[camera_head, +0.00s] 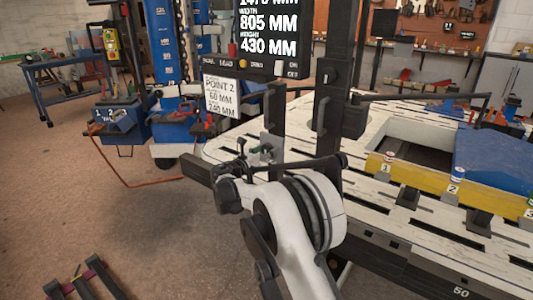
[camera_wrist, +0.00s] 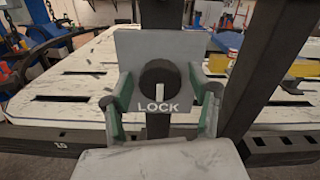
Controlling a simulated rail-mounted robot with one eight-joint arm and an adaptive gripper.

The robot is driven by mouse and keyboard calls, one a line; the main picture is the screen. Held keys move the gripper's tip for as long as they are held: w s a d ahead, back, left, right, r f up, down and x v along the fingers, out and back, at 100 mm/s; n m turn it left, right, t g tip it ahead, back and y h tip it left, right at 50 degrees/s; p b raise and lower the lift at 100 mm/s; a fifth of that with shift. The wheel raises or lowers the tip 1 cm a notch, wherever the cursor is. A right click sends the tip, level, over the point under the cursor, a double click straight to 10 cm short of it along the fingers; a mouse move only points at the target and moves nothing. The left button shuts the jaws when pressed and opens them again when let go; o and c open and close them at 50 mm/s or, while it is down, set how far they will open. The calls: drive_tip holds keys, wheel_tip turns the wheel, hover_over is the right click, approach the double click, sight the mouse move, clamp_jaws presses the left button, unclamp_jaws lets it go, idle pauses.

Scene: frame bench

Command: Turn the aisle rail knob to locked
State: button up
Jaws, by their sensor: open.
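In the wrist view the round black rail knob (camera_wrist: 158,76) sits on a grey plate (camera_wrist: 130,45) fixed to a dark upright. Its white mark points straight down toward the word LOCK on the plate. My gripper (camera_wrist: 160,88) is open, with one green-padded finger on each side of the knob. Whether either finger touches the knob I cannot tell. In the head view my gripper (camera_head: 262,152) is at the grey plate (camera_head: 271,142) beside the dark post; the knob is hidden there.
The slotted white bench (camera_head: 400,205) spreads behind and right of the plate. A second dark post (camera_head: 329,110) stands close to the right. A yellow bar (camera_head: 440,182) with numbered marks and a blue panel (camera_head: 495,155) lie farther right.

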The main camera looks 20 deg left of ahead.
drive_tip(key=shift+w, duration=0.1)
drive_tip(key=shift+c, duration=0.3)
drive_tip(key=c, duration=1.1)
drive_tip(key=shift+m, duration=0.3)
drive_tip(key=m+p, duration=0.1)
drive_tip(key=m, duration=0.2)
drive_tip(key=shift+m, duration=0.3)
drive_tip(key=m, duration=0.4)
drive_tip(key=shift+m+p, duration=0.3)
drive_tip(key=shift+p, duration=0.1)
drive_tip(key=m, duration=0.4)
drive_tip(key=shift+m+p, duration=0.4)
drive_tip(key=shift+m, duration=2.1)
